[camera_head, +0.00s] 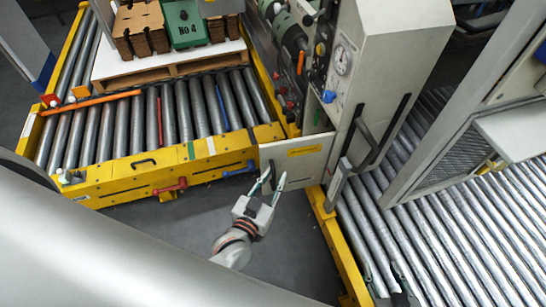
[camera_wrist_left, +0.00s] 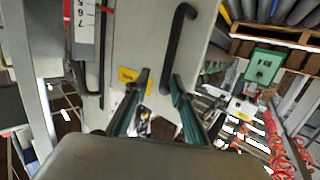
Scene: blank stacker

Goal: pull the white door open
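The white door (camera_head: 295,166) is a pale panel with a yellow label, beside the tall pale machine cabinet in the head view. It also shows in the left wrist view (camera_wrist_left: 150,35), with its yellow label and a black bar handle (camera_wrist_left: 176,45). My left gripper (camera_head: 271,179) is open at the door's lower left edge. In the left wrist view its two dark green fingers (camera_wrist_left: 158,90) stand apart with nothing held between them; I cannot tell whether they touch the door. My right gripper (camera_head: 392,276) shows only as dark fingertips, apart, over the right rollers.
A yellow-framed roller conveyor (camera_head: 175,160) lies to the left, bearing a wooden pallet (camera_head: 165,72) with brown blocks and a green box (camera_head: 186,22). The cabinet (camera_head: 385,55) has black handles (camera_head: 362,135). More rollers (camera_head: 450,240) fill the right. Grey floor lies around my left gripper.

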